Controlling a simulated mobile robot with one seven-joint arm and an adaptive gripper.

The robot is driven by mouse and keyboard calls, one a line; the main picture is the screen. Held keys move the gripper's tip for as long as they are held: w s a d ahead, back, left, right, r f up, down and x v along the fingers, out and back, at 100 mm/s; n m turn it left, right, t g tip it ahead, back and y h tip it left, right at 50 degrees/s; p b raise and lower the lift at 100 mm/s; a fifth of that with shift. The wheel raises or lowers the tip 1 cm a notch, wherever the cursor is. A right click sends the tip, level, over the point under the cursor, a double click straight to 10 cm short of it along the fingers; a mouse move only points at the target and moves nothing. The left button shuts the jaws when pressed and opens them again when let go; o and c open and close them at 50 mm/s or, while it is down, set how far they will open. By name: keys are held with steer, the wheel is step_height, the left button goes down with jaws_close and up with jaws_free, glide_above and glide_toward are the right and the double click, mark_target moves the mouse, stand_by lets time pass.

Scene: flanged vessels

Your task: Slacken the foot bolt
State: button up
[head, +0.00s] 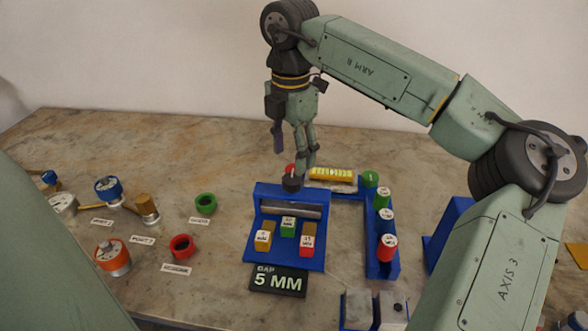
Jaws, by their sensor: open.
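My gripper (294,153) points down with its fingers apart, above the back of a blue fixture (262,192). A dark cylinder (291,184) stands just below the fingers, with a bit of red showing behind it. The fingers appear empty; I cannot tell whether one touches the cylinder. The blue fixture holds a grey bar and three labelled blocks: gold (263,237), green (288,226) and red (308,240). No part is clearly recognisable as the foot bolt. A small dark fitting (397,307) sits on a grey block at the front.
A "GAP 5 MM" display (278,281) stands before the fixture. The back left table is clear.

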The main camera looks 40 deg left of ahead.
mark_target(292, 178)
step_height(292, 178, down, 6)
steer(key=shift+f+p, duration=0.25)
steer(key=shift+p, duration=0.4)
steer(key=c, duration=1.1)
steer(key=shift+c, duration=0.4)
